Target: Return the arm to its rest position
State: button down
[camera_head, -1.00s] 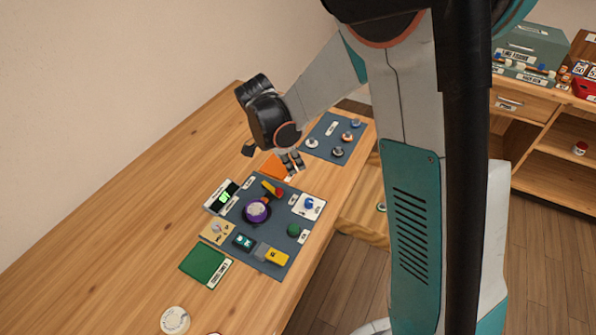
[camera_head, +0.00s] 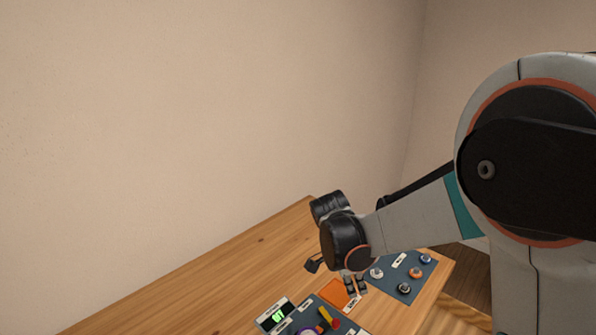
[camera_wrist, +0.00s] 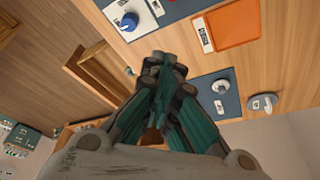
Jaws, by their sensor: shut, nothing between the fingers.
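My gripper (camera_head: 355,284) shows in the head view above the table, beside an orange square pad. In the wrist view my gripper (camera_wrist: 160,68) points away from the camera with its fingers together and nothing between them. My arm reaches in from the right in the head view, bent at the elbow. The gripper looks clear of the table top, though its exact height is hard to tell.
The wooden table (camera_head: 230,285) carries a dark mat with several knobs (camera_head: 405,288), the orange pad (camera_head: 337,293) and a green-lit display (camera_head: 277,316). The wrist view shows a blue knob (camera_wrist: 129,21) and a wooden shelf (camera_wrist: 100,75). A bare wall stands behind.

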jog(key=s+d+r+n+t+y, duration=0.1)
jog(key=s+r+n+t, duration=0.2)
jog(key=s+r+n, duration=0.3)
jog(key=s+d+r+n+t+y, duration=0.1)
jog(key=s+r+n+t+y, duration=0.1)
jog(key=s+r+n+t, duration=0.2)
jog(key=shift+s+d+r+n+y, duration=0.3)
jog(key=shift+s+r+n, duration=1.35)
jog(key=shift+s+n, duration=2.6)
jog(key=shift+s+m, duration=0.5)
jog(key=shift+m, duration=0.05)
